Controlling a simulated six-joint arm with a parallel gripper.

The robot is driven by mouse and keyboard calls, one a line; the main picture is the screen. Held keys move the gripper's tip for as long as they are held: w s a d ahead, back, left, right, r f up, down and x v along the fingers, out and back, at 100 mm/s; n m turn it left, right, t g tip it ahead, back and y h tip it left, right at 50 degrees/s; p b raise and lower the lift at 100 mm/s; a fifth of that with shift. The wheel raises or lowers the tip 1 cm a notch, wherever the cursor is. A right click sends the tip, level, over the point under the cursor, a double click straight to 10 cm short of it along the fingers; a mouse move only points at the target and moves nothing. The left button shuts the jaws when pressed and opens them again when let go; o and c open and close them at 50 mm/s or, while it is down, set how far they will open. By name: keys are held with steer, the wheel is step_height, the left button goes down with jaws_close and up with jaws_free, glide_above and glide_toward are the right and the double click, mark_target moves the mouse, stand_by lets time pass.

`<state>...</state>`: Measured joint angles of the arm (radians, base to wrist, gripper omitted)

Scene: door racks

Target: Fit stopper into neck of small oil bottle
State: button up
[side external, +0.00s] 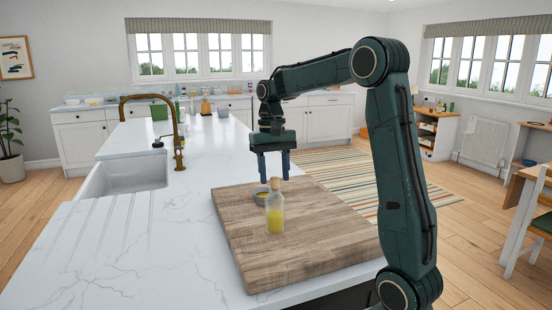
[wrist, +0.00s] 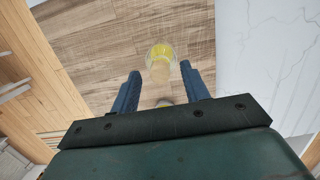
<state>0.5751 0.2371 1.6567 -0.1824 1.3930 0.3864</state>
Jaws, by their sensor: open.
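The small oil bottle (side external: 275,218) is clear glass with yellow oil and stands upright on a wooden board. The tan cork stopper (side external: 275,184) shows at the top of its neck and looks upright there; how deep it sits is too small to tell. In the wrist view the bottle (wrist: 160,50) and stopper (wrist: 160,72) lie just beyond the fingertips. My gripper (side external: 274,179) is open and empty, pointing down, above and behind the bottle in the side view. Its blue fingers (wrist: 159,75) appear clear of the stopper.
A small dark-rimmed round dish (side external: 261,195) sits on the board just behind the bottle, partly hidden. The wooden board (side external: 320,235) is otherwise bare. A sink (side external: 125,176) and brass tap (side external: 178,150) are to the left on the white worktop (side external: 120,270).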

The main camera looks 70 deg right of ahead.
mark_target(274, 178)
steer(key=shift+r+t+h, duration=0.5)
steer(key=shift+r+h, duration=0.2)
steer(key=shift+r, duration=3.7)
step_height(274, 178, down, 10)
steer(key=shift+s+a+f, duration=0.1)
steer(key=shift+s, duration=0.05)
step_height(274, 178, up, 7)
steer(key=shift+f, duration=0.1)
steer(key=shift+r, duration=0.45)
steer(key=s+a+f+n+t, duration=0.2)
steer(key=s+a+n+t, duration=0.1)
steer(key=s+a, duration=0.4)
steer(key=s+a+f+n+t, duration=0.2)
steer(key=s+a+n, duration=0.3)
steer(key=s+a, duration=0.3)
steer(key=shift+s+a+f+n+t, duration=0.15)
steer(key=shift+a+f+n+t, duration=0.45)
steer(key=shift+a, duration=1.55)
steer(key=shift+f, duration=0.25)
